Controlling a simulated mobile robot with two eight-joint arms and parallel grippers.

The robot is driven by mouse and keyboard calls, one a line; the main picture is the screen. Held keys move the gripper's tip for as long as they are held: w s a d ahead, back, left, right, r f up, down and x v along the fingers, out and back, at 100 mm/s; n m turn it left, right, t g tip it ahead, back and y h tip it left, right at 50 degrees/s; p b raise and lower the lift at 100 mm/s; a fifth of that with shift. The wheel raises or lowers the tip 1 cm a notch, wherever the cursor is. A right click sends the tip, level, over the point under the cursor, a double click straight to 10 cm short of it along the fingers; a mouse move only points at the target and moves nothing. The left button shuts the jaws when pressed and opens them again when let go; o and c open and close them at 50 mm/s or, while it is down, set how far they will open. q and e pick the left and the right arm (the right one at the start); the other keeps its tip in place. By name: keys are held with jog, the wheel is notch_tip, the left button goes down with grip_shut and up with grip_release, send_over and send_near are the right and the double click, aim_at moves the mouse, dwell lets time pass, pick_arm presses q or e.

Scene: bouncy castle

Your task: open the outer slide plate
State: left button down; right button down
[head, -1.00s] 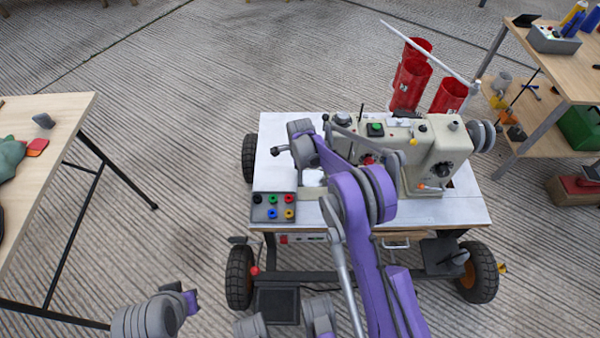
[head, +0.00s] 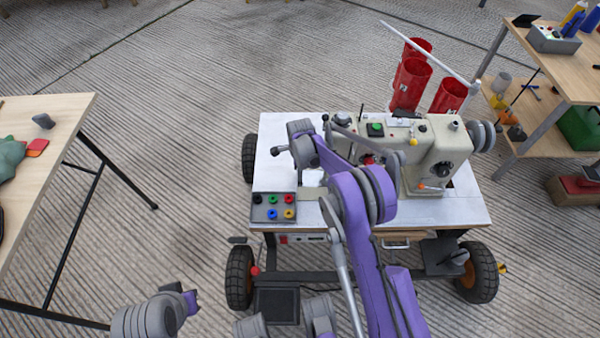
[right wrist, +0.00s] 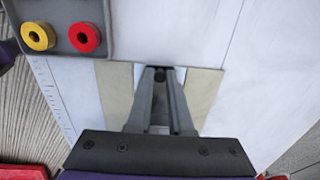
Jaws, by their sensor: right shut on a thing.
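My right gripper (right wrist: 160,75) has its two fingers close together on a small dark knob (right wrist: 160,74) in the right wrist view. The knob sits at a pale opening in the white table top, between two beige strips (right wrist: 116,88) (right wrist: 205,88). I cannot tell clearly which part here is the outer slide plate, or how far it stands open. In the head view the sewing machine (head: 436,160) stands on the white table top (head: 450,209), and my purple right arm reaches across its front left. No fingers of my left gripper show.
A grey tray (head: 273,214) with several coloured rings lies left of the work spot; it also shows in the right wrist view (right wrist: 62,8). Wooden tables stand left (head: 45,150) and right (head: 548,74).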

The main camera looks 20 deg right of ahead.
jog(key=shift+a, duration=0.1)
dwell(0.7)
jog(key=a, duration=0.2)
jog(key=w+a+b, duration=0.1)
jog(key=a, duration=0.1)
jog(key=w+a, duration=0.1)
jog(key=a, duration=0.1)
jog(key=shift+a, duration=0.2)
jog(key=c, duration=0.8)
grip_release()
jog(key=shift+d, duration=0.1)
notch_tip(320, 180, up, 11)
jog(key=shift+f+p, duration=0.1)
jog(key=shift+p, duration=0.9)
jog(key=shift+s, duration=0.1)
